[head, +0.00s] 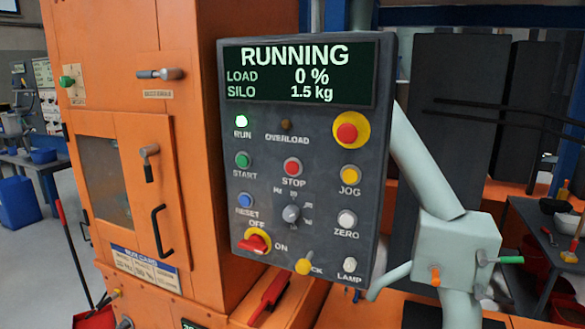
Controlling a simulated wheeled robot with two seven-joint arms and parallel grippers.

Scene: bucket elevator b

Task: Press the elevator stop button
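The red stop button (293,166) sits near the middle of the grey control panel (265,185), above the label STOP. The panel's screen (299,73) reads RUNNING, LOAD 0 %, SILO 1.5 kg. A larger red button on a yellow base (348,132) is at the panel's upper right. The green start button (242,160) is left of the stop button. Neither of my grippers shows in the head view.
The orange elevator housing (140,130) stands left of the panel, with a door and black handle (160,232). A yellow JOG button (350,173), blue RESET button (245,200) and rotary knob (291,213) surround the stop button. A pale pipe (425,165) runs behind the panel's right side.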

